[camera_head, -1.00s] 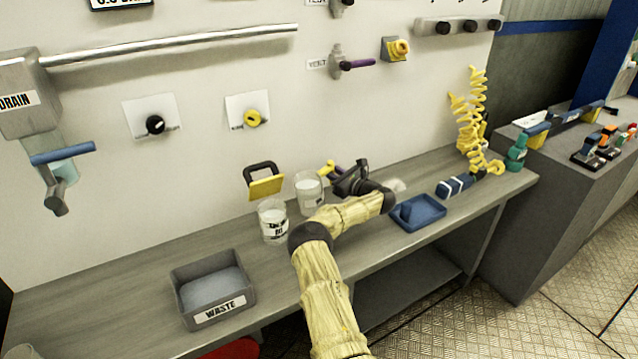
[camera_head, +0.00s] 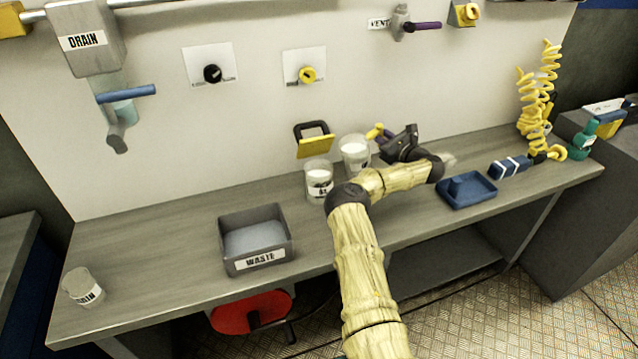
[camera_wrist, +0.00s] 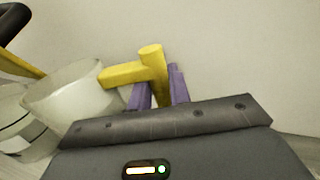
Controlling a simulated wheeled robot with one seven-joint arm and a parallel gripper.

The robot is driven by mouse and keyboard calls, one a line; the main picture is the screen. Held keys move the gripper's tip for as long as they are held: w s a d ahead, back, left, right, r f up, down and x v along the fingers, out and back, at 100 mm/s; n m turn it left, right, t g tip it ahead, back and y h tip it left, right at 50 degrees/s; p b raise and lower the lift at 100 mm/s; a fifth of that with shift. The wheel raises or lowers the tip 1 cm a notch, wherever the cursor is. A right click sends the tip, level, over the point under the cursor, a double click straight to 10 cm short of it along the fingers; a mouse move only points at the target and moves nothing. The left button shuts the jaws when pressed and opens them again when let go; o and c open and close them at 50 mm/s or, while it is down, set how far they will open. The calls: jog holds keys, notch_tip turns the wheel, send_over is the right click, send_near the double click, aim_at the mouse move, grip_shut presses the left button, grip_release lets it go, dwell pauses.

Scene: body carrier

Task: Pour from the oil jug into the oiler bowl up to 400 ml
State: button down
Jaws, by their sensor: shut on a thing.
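A clear jug (camera_head: 355,153) with pale contents is at the back of the bench and has a yellow handle (camera_head: 376,131). My gripper (camera_head: 380,135) is shut on that handle; its purple fingers clasp the handle (camera_wrist: 152,75) in the wrist view. The jug (camera_wrist: 70,95) leans slightly left there; I cannot tell whether it touches the bench. A clear labelled bowl (camera_head: 319,186), seemingly the oiler bowl, stands just left and in front of the jug. It shows partly at the wrist view's left edge (camera_wrist: 12,125). Its fill level is unreadable, and no stream is visible.
A grey WASTE bin (camera_head: 256,238) stands left of the bowl, and a DRAIN cup (camera_head: 84,287) at the far left. A yellow plate with a black handle (camera_head: 315,142) is behind the bowl. A blue tray (camera_head: 467,190) lies right of my arm. The left bench is largely clear.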

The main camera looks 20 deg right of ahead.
aim_at(370, 134)
jog(key=shift+s+a+r, duration=0.2)
jog(key=shift+a+r, duration=0.1)
jog(key=shift+a, duration=0.35)
jog(key=shift+s+a+r, duration=0.15)
jog(key=shift+a+r, duration=0.1)
jog(key=shift+a, duration=0.4)
jog(key=shift+s+a+r, duration=0.2)
jog(key=shift+a+r, duration=0.1)
jog(key=shift+a, duration=0.35)
jog(key=shift+a, duration=0.15)
